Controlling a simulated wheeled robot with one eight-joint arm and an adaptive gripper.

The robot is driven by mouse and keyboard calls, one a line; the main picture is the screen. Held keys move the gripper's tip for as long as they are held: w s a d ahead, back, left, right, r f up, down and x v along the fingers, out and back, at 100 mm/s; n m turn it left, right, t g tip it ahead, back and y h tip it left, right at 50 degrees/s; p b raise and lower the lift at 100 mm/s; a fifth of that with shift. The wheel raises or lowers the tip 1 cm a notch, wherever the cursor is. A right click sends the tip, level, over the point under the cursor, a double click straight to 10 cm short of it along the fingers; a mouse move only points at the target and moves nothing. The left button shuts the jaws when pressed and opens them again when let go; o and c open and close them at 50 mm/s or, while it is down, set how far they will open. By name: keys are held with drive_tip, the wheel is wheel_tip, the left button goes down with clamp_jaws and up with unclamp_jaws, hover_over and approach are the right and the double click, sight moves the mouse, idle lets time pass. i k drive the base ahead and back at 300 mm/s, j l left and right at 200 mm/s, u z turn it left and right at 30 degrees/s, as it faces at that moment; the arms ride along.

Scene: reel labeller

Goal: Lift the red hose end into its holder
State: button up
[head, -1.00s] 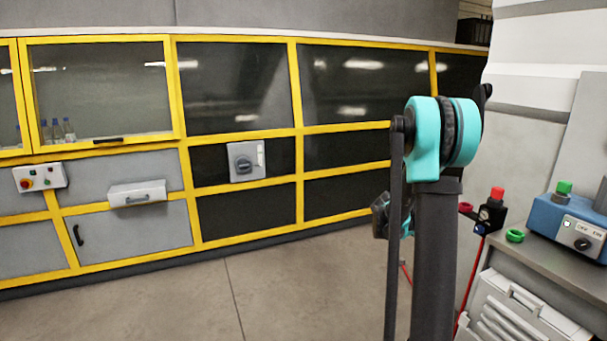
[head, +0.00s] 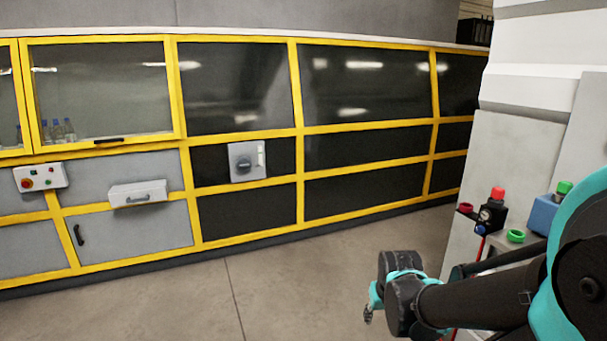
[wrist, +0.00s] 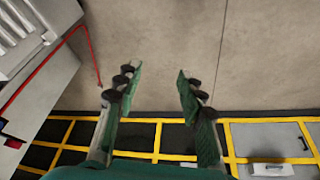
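The red hose (wrist: 88,42) shows in the wrist view as a thin line that loops from the left side and comes down to the grey floor, left of my gripper. Its end looks to be near the left finger, too small to make out. In the head view only a bit of red hose (head: 480,250) shows beside the bench; my arm hides the rest. A red ring (head: 466,208), which may be the holder, sits on the wall edge left of the regulator. My gripper (wrist: 158,82) is open and empty above the floor, apart from the hose.
A black regulator with a red cap (head: 492,210), a green ring (head: 515,236) and a blue box (head: 541,213) stand at the right. A white louvred case (wrist: 25,25) is left in the wrist view. Yellow-framed cabinets (head: 300,180) line the back; the middle floor (head: 270,290) is clear.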

sight(497, 195)
drive_tip(key=z, duration=1.15)
